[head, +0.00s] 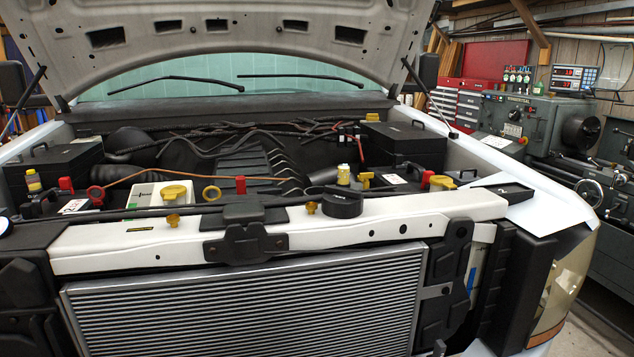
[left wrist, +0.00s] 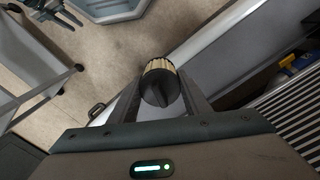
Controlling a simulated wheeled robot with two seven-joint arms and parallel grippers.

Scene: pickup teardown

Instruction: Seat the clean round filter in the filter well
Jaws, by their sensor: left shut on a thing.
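In the left wrist view my left gripper (left wrist: 160,98) is shut on a round filter (left wrist: 159,67). The filter has pale cream pleats around its side and a black end cap with a raised grip bar, which faces the camera. It is held in the air above the floor, beside the truck's front. Neither gripper shows in the head view. I cannot make out the filter well for certain. A round black part (head: 342,205) sits behind the white front crossbar, right of centre, and I cannot tell whether it is the well or a cap.
The open engine bay has black boxes (head: 403,143), yellow caps (head: 174,192) and hoses. The hood (head: 222,35) is raised above. A black tray (head: 503,191) lies on a white sheet on the right fender. The radiator (head: 250,305) fills the front.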

